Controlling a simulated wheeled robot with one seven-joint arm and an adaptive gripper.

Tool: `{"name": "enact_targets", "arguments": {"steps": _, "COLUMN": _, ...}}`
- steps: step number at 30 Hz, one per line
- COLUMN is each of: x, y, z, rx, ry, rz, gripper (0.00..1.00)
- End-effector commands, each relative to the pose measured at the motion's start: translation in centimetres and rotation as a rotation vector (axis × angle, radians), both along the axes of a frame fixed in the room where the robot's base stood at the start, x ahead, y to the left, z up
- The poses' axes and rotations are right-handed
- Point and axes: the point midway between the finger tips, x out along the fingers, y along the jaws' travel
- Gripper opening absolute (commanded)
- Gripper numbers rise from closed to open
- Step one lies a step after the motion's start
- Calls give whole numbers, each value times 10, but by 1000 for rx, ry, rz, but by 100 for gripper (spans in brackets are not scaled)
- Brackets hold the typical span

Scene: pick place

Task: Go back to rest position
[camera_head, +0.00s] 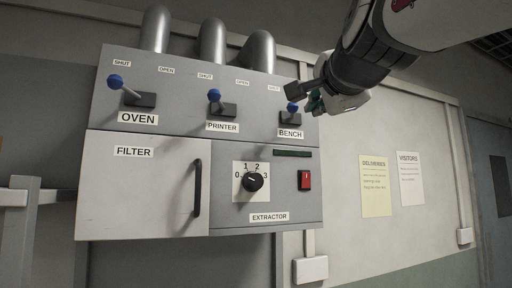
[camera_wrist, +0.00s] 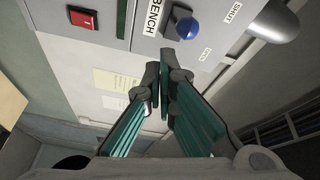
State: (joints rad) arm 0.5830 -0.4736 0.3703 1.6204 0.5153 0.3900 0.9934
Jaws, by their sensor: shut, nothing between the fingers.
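My gripper (camera_head: 312,99) is at the right end of a grey wall panel (camera_head: 265,165), in front of and close to the blue-knobbed BENCH lever (camera_head: 292,107). In the wrist view my gripper (camera_wrist: 165,75) has its fingertips together with nothing between them. The BENCH lever's blue knob (camera_wrist: 187,28) shows just beyond the fingertips. I cannot tell whether a finger touches the lever. The OVEN lever (camera_head: 117,82) and PRINTER lever (camera_head: 214,96) stand to the left, clear of my gripper.
Below are a FILTER door (camera_head: 150,185) with a black handle, an EXTRACTOR dial (camera_head: 253,182) and a red switch (camera_head: 304,180). Pipes (camera_head: 212,42) rise behind the panel. Yellow and white notices (camera_head: 376,186) hang on the wall at right. The space before that wall looks free.

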Motion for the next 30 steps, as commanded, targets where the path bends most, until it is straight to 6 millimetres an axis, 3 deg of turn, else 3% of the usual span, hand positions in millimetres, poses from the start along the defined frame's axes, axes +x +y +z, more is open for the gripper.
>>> {"name": "enact_targets", "arguments": {"steps": 1, "x": -53, "y": 48, "z": 32, "rx": -82, "ry": -93, "rz": 2, "gripper": 0}}
{"name": "enact_targets", "arguments": {"steps": 21, "x": -57, "y": 50, "z": 31, "rx": -92, "ry": -89, "rz": 3, "gripper": 0}}
{"name": "enact_targets", "arguments": {"steps": 23, "x": -57, "y": 48, "z": 20, "rx": -116, "ry": -62, "rz": 3, "gripper": 0}}
{"name": "enact_targets", "arguments": {"steps": 26, "x": -56, "y": 39, "z": -19, "rx": -199, "ry": 34, "rz": 9, "gripper": 0}}
{"name": "enact_targets", "arguments": {"steps": 29, "x": -59, "y": 25, "z": -80, "rx": -330, "ry": 183, "rz": 34, "gripper": 0}}
{"name": "enact_targets", "arguments": {"steps": 30, "x": -62, "y": 18, "z": -109, "rx": -388, "ry": 250, "rz": 52, "gripper": 0}}
